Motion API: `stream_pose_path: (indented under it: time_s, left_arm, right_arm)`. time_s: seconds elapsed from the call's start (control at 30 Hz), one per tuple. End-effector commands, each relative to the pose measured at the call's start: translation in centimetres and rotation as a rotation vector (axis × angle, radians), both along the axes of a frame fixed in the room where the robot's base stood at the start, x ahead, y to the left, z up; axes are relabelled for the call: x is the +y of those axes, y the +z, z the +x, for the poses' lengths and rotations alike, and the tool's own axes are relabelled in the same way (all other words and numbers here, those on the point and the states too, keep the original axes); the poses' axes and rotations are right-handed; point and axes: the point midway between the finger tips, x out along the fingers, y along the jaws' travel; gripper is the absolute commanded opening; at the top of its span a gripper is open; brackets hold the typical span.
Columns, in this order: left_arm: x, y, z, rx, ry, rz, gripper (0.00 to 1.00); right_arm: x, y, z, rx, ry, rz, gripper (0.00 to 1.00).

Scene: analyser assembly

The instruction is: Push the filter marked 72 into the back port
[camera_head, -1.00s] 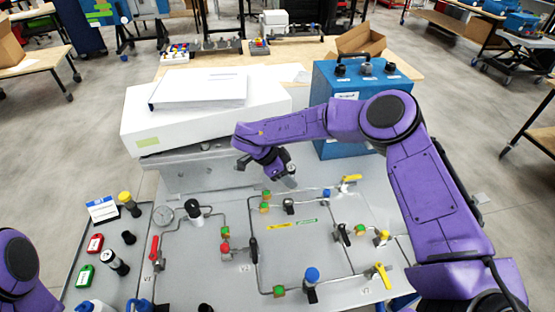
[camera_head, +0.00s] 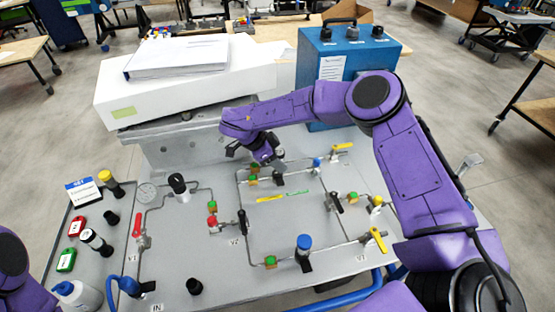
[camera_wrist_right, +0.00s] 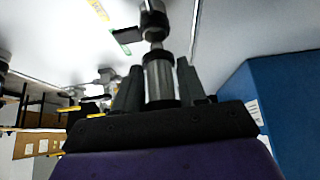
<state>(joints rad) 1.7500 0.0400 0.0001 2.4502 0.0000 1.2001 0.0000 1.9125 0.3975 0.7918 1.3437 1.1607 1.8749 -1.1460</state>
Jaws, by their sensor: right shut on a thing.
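My right gripper (camera_head: 266,158) hangs over the back middle of the grey panel (camera_head: 330,225), its fingers pointing down. In the right wrist view the two dark fingers (camera_wrist_right: 155,80) stand on either side of a grey ribbed cylinder with a dark band, the filter (camera_wrist_right: 159,78), and are shut on it. Any number on it cannot be read. Just beyond its end is a dark fitting (camera_wrist_right: 153,20) on the panel; I cannot tell whether they touch. Which fitting is the back port is unclear. My left gripper is out of view.
A blue box (camera_head: 345,72) stands behind the gripper on the right, and a white unit (camera_head: 180,95) with a binder on the left. Pipes, a blue-capped part (camera_head: 304,250) and a yellow valve handle (camera_head: 377,240) rise from the panel. A side tray (camera_head: 75,210) holds loose parts.

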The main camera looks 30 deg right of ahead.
Motion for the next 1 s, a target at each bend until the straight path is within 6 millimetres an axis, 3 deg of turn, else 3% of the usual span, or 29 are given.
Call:
stream_pose_path:
  time_s: [1.0]
  left_arm:
    - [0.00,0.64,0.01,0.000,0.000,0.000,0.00]
  right_arm:
    - [0.38,0.23,-0.11,-0.005,-0.001,0.004,0.00]
